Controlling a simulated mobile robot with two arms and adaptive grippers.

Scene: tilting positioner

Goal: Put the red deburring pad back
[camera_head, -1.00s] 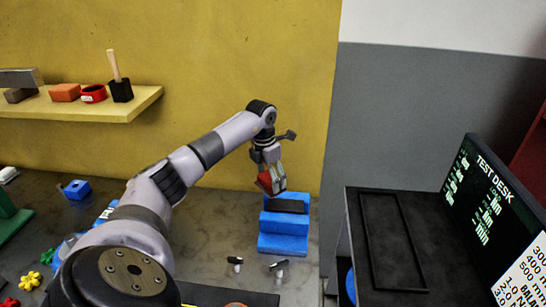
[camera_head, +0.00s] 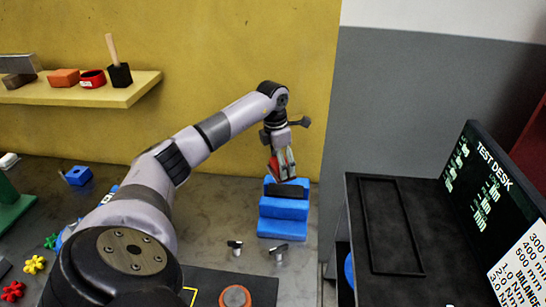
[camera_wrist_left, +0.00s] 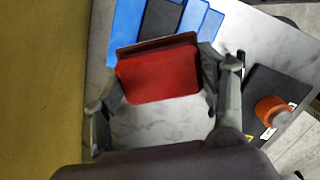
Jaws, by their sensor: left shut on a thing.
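My left gripper (camera_head: 283,168) is shut on the red deburring pad (camera_head: 274,166) and points down. In the head view the pad is seen nearly edge-on, at the back of the blue stepped rack (camera_head: 283,208). I cannot tell whether it touches the rack. A dark grey pad (camera_head: 288,190) sits in the rack's upper part. In the left wrist view the red pad (camera_wrist_left: 160,75) spans between the two fingers, with the blue rack (camera_wrist_left: 125,30) and dark pad (camera_wrist_left: 160,18) just beyond it. My right gripper is not in view.
The yellow wall (camera_head: 225,60) is close behind the rack; a black desk (camera_head: 440,275) is at the right.

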